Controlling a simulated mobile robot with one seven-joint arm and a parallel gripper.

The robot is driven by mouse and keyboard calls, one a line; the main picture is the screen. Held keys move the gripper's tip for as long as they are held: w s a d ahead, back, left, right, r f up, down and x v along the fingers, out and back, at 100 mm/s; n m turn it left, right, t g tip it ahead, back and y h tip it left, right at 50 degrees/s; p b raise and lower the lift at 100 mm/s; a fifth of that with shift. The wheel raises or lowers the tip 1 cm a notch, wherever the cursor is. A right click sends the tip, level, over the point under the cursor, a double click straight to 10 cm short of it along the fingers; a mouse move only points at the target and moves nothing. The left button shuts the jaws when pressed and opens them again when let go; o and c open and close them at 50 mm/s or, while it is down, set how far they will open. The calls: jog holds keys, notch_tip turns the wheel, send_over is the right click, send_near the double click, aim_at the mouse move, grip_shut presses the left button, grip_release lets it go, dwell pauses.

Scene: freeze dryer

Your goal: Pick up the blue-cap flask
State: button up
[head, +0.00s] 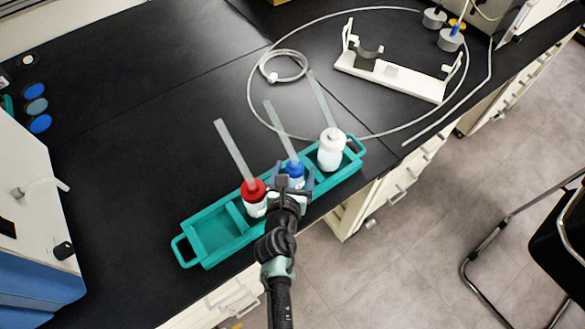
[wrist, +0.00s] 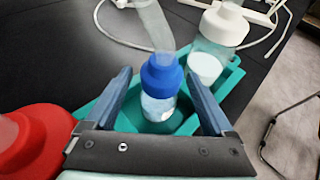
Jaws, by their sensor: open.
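The blue-cap flask (head: 295,172) stands in the middle of a teal tray (head: 212,236) on the black bench. In the wrist view the blue-cap flask (wrist: 161,88) shows between the two fingers of my gripper (wrist: 160,97), with a gap on either side. My gripper (head: 293,181) is open and empty. In the head view it covers the lower part of the flask. A clear strip-like tube rises from the flask's cap.
A red-cap flask (head: 253,197) stands left of the blue one, close to my gripper. A white-cap flask (head: 331,149) stands to its right. A white stand (head: 390,75) and looped tubing (head: 288,66) lie behind.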

jog(key=shift+w+d+f, duration=0.1)
jog(key=shift+w, duration=0.2)
grip_shut()
dwell(0.4)
